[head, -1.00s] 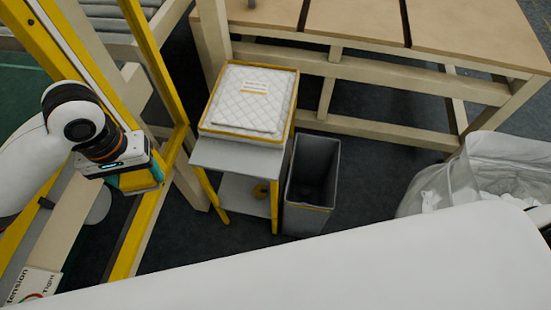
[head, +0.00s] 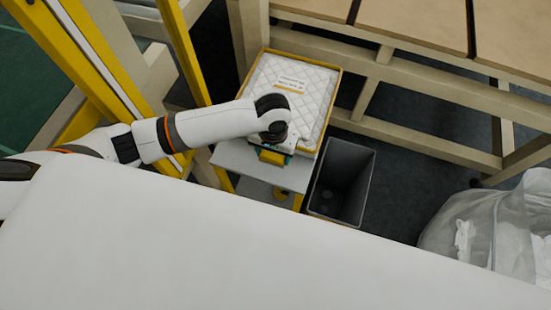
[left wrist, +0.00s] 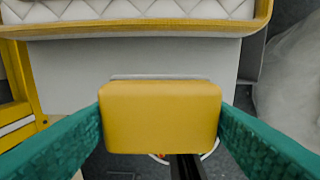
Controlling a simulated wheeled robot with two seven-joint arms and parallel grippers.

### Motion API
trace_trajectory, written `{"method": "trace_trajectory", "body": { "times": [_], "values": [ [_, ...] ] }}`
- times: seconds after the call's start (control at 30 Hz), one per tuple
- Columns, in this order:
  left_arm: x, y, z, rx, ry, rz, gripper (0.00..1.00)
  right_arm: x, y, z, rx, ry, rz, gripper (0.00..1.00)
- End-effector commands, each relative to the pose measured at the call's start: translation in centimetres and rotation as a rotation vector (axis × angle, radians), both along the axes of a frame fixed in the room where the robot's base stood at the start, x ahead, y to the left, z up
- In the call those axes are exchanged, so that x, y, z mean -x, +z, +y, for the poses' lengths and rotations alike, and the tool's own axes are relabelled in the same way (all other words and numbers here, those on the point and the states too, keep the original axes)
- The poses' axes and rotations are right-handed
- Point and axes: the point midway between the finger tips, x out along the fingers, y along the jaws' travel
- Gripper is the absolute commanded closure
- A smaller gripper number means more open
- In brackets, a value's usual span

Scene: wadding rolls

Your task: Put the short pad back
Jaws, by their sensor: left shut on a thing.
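My left gripper (head: 270,153) is shut on a yellow block (left wrist: 160,118), which sits between its green fingers in the left wrist view. A thin grey edge shows behind the block. I cannot tell for sure whether this block is the short pad. The pad lies in a yellow-rimmed tray (head: 335,85) on the stand. The arm hides part of the pad and tray. My right gripper is not in view.
A grey bin (head: 342,180) stands open just right of the stand. A clear bag of white scraps (head: 480,235) is at the lower right. A wooden bench (head: 430,110) runs behind, and a yellow frame post (head: 185,50) rises at the left.

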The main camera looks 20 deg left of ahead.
Motion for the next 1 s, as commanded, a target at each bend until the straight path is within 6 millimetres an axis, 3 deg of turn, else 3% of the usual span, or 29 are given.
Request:
{"method": "trace_trajectory", "body": {
  "times": [0.1, 0.2, 0.5, 0.9, 0.93, 1.0],
  "values": [
    [0.1, -2.0, 0.0, -0.002, 0.001, 0.001, 0.53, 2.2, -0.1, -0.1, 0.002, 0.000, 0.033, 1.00],
    [0.0, -2.9, 0.0, -0.001, 0.000, 0.000, 0.53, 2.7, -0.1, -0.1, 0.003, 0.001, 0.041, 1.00],
    [0.0, -6.5, 0.0, 0.000, 0.000, 0.000, 0.53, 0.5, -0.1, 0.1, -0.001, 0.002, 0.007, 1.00],
    [0.0, -7.1, 0.0, 0.000, 0.001, 0.000, 0.53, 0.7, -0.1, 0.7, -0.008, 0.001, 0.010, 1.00],
    [0.0, -7.1, 0.0, 0.000, 0.000, -0.001, 0.32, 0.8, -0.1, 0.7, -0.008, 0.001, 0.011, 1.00],
    [0.0, -7.0, 0.0, 0.000, 0.000, -0.001, 0.20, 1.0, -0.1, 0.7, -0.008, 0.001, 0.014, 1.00]
  ]
}}
